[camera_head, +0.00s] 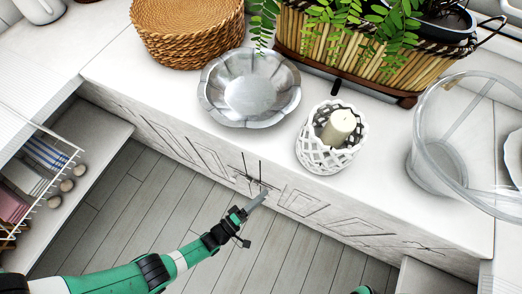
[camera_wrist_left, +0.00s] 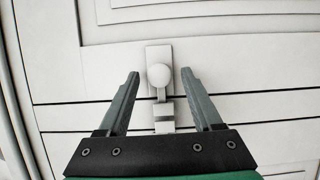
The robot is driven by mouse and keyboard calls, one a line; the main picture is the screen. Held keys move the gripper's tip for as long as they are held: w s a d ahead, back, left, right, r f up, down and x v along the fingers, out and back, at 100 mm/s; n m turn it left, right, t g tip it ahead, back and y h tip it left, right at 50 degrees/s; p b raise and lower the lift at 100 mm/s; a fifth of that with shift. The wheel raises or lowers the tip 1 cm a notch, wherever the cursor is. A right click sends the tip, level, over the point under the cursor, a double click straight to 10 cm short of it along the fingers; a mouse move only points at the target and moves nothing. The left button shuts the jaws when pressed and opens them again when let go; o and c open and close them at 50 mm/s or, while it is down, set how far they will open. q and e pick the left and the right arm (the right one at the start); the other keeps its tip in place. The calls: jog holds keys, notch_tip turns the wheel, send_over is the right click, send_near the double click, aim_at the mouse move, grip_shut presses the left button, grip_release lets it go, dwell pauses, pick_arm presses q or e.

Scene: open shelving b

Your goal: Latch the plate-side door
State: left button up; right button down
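The white cabinet front (camera_head: 190,150) below the silver plate (camera_head: 248,88) carries panelled doors. A small white latch with a round knob (camera_wrist_left: 158,76) is mounted on it, centred in the left wrist view. A small keeper-like piece (camera_wrist_left: 163,120) sits just below the knob, by dark seams between panels. My left gripper (camera_head: 262,195) is close to the cabinet front, below the plate. In the left wrist view its two fingers (camera_wrist_left: 160,90) are apart, one on each side of the knob, with visible gaps. Whether the bolt is engaged is unclear. My right gripper is not visible.
On the white countertop stand a wicker basket (camera_head: 190,30), a white lattice candle holder (camera_head: 325,155), a planter (camera_head: 350,50) and a clear glass bowl (camera_head: 435,165). A wire rack (camera_head: 45,175) is at left. The plank floor (camera_head: 130,200) in front of the cabinet is clear.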

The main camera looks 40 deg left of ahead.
pick_arm(q)
jog(key=p+v, duration=0.1)
jog(key=v, duration=1)
jog(key=shift+s, duration=0.3)
jog(key=shift+a, duration=0.1)
